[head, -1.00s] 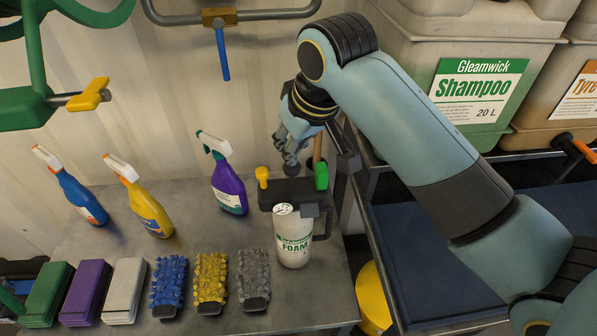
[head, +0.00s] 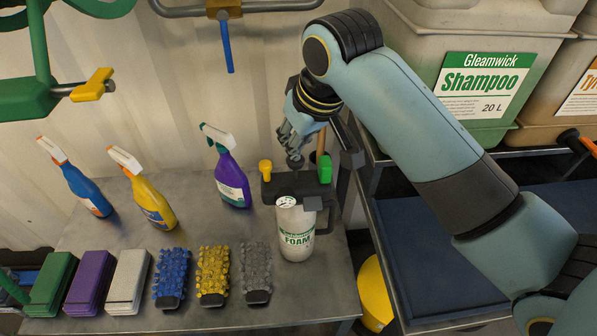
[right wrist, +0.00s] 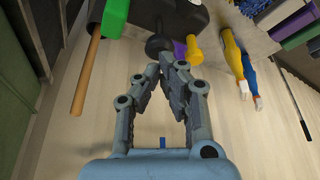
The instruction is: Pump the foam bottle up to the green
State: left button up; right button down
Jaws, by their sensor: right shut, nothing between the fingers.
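The foam bottle (head: 297,241) stands upright on the grey bench, a pale cylinder with a green FOAM label and a dark pump head (head: 290,185). A small round white dial (head: 285,202) sits at its top; its reading is too small to tell. A black pump knob (head: 296,162) rises behind the head. My right gripper (head: 293,147) is shut and empty just above this knob. In the right wrist view the closed fingertips (right wrist: 166,66) point at the black knob (right wrist: 158,46); I cannot tell whether they touch. My left gripper is out of view.
A yellow knob (head: 265,170) and a green block (head: 325,168) with a wooden handle flank the pump head. Purple (head: 232,182), yellow (head: 153,205) and blue (head: 88,190) spray bottles stand left. Sponges and bristly pads line the front. A dark blue cart (head: 415,240) is right.

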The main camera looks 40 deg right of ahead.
jog(key=shift+f+b, duration=0.5)
jog(key=shift+f, duration=1.5)
notch_tip(320, 180, up, 3)
jog(key=p, duration=0.2)
jog(key=shift+f+p, duration=0.15)
jog(key=shift+p, duration=0.15)
jog(key=shift+r, duration=0.85)
jog(key=shift+s+f+b, duration=0.1)
jog(key=shift+f+b, duration=0.85)
jog(key=shift+f, duration=1.3)
jog(key=shift+r+p, duration=0.9)
jog(key=shift+r, duration=1.35)
